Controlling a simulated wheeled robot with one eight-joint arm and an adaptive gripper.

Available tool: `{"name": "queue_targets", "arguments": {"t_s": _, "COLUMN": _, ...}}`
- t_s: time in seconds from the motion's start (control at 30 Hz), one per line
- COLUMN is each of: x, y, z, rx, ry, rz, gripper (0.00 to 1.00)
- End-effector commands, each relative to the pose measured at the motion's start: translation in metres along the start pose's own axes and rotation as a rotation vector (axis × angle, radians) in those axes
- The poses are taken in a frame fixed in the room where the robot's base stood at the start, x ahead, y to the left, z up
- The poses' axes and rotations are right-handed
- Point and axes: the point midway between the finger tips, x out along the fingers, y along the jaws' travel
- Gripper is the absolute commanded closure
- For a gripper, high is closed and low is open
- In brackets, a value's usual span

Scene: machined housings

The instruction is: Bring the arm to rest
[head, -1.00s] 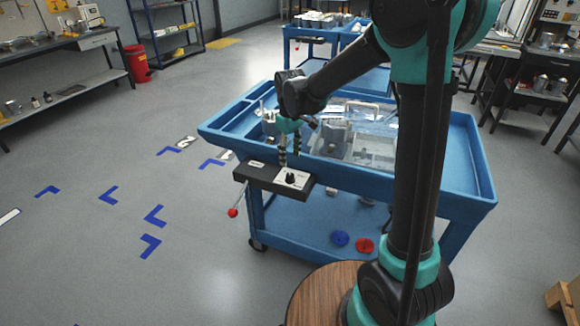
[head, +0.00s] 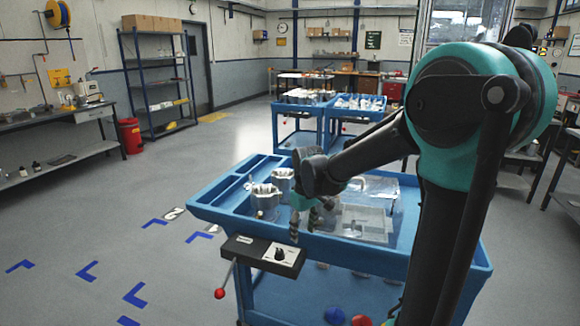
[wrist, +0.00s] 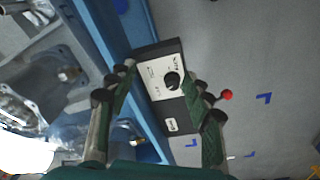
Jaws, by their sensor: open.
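My gripper (head: 306,222) is open and empty in the head view. It hangs over the near edge of a blue cart (head: 400,250), close to a black control box (head: 263,254) with a white panel and a knob. In the wrist view my gripper (wrist: 165,95) has its two fingers spread apart, with the control box (wrist: 162,88) showing between and beyond them. My arm reaches in from the right of the head view, bent at the elbow.
Metal housings (head: 265,200) and a clear tray (head: 365,220) sit on the cart top. A lever with a red knob (head: 220,293) sticks out below the box. Blue and red round parts (head: 335,315) lie on the lower shelf. Floor at the left is open.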

Motion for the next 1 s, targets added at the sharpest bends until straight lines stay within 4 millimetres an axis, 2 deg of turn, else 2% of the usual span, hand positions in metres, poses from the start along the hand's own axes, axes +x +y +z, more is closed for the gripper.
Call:
{"name": "queue_targets", "arguments": {"t_s": 0.03, "x": 0.004, "y": 0.008, "z": 0.028, "rx": 0.072, "ry": 0.023, "rz": 0.012, "gripper": 0.49}}
{"name": "queue_targets", "arguments": {"t_s": 0.2, "x": 0.019, "y": 0.022, "z": 0.105, "rx": 0.305, "ry": 0.105, "rz": 0.055, "gripper": 0.49}}
{"name": "queue_targets", "arguments": {"t_s": 0.3, "x": 0.031, "y": 0.023, "z": 0.148, "rx": 0.436, "ry": 0.153, "rz": 0.079, "gripper": 0.49}}
{"name": "queue_targets", "arguments": {"t_s": 0.4, "x": 0.043, "y": 0.020, "z": 0.184, "rx": 0.550, "ry": 0.196, "rz": 0.099, "gripper": 0.49}}
{"name": "queue_targets", "arguments": {"t_s": 0.5, "x": 0.053, "y": 0.016, "z": 0.210, "rx": 0.635, "ry": 0.229, "rz": 0.115, "gripper": 0.49}}
{"name": "queue_targets", "arguments": {"t_s": 0.6, "x": 0.059, "y": 0.013, "z": 0.225, "rx": 0.687, "ry": 0.251, "rz": 0.125, "gripper": 0.49}}
{"name": "queue_targets", "arguments": {"t_s": 0.7, "x": 0.062, "y": 0.012, "z": 0.232, "rx": 0.711, "ry": 0.260, "rz": 0.129, "gripper": 0.49}}
{"name": "queue_targets", "arguments": {"t_s": 1.0, "x": 0.062, "y": 0.012, "z": 0.232, "rx": 0.712, "ry": 0.261, "rz": 0.130, "gripper": 0.49}}
